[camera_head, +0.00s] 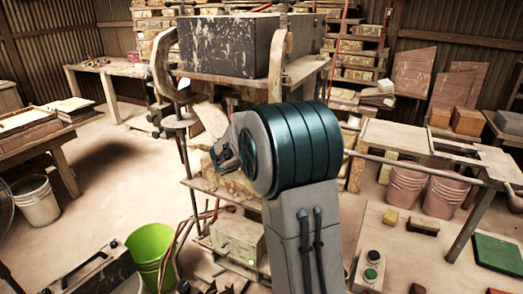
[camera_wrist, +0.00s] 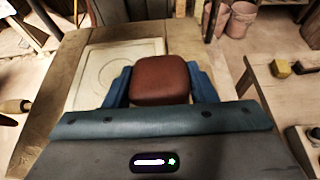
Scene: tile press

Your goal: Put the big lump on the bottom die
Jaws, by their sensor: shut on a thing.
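The big lump (camera_wrist: 160,88) is a smooth red-brown block with rounded edges. My gripper (camera_wrist: 160,76) is shut on it, with one blue finger on each side. The bottom die (camera_wrist: 98,72) is a pale square plate with a round moulded pattern. In the wrist view it lies beyond and to the left of the lump, which covers its right part. I cannot tell how high the lump is above it. In the head view my arm hides the fingers, the lump and the die.
The press's dark upper block (camera_head: 222,45) stands over the work spot. A green bucket (camera_head: 150,248) stands on the floor below left. At right are a bench (camera_head: 425,140), pink buckets (camera_head: 405,187) and a low table with buttons (camera_head: 372,258).

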